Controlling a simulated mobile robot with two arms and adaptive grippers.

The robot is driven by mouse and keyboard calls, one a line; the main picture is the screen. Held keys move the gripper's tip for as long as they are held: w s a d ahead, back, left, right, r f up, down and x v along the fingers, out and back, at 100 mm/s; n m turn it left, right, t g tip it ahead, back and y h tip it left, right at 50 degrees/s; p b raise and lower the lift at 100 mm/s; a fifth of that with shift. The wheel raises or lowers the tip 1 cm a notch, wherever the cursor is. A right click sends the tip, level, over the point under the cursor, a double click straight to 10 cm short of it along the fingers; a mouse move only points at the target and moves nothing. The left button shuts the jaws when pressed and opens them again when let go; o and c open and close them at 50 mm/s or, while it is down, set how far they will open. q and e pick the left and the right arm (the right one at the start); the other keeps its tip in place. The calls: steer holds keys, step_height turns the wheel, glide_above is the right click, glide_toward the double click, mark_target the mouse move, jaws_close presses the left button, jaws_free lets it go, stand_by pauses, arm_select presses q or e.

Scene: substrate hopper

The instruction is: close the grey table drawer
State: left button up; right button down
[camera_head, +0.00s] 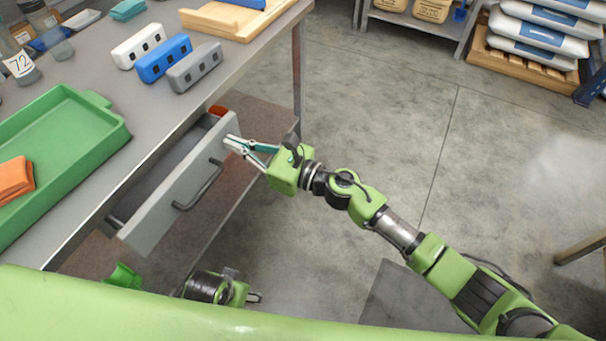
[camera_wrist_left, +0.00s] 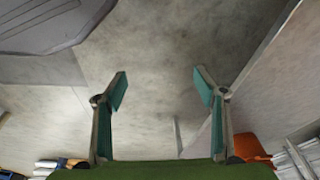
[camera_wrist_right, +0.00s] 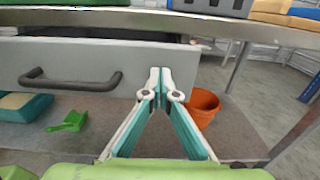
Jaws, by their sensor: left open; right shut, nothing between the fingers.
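The grey drawer (camera_head: 165,205) stands pulled out from under the grey table (camera_head: 235,55), with its dark inside showing in the head view. Its front panel with the dark bar handle (camera_head: 200,187) faces right. My right gripper (camera_head: 230,142) is shut and empty at the far end of the front panel, beside the handle. In the right wrist view the fingertips (camera_wrist_right: 163,75) lie over the drawer front (camera_wrist_right: 90,68), right of the handle (camera_wrist_right: 70,82); they look touching or very close. My left gripper (camera_wrist_left: 160,85) is open and empty, low beside the table.
The tabletop holds a green tray (camera_head: 115,132), three block-like holders, white (camera_head: 138,45), blue (camera_head: 163,58) and grey (camera_head: 195,67), and a wooden tray (camera_head: 215,20). An orange bucket (camera_wrist_right: 203,105) stands under the table. Floor to the right is open.

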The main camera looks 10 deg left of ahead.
steer(key=b+x, duration=0.2)
steer(key=x, duration=0.4)
steer(key=shift+a+f, duration=0.1)
steer(key=shift+a, duration=0.3)
steer(key=shift+w+a+b, duration=0.2)
steer(key=shift+a+b, duration=0.1)
arm_select(q)
steer(key=w+v, duration=0.2)
steer(key=v, duration=0.8)
steer(key=shift+r+t, duration=0.3)
steer(key=shift+r, duration=0.35)
arm_select(e)
steer(key=shift+r, duration=0.25)
steer(key=shift+r, duration=0.1)
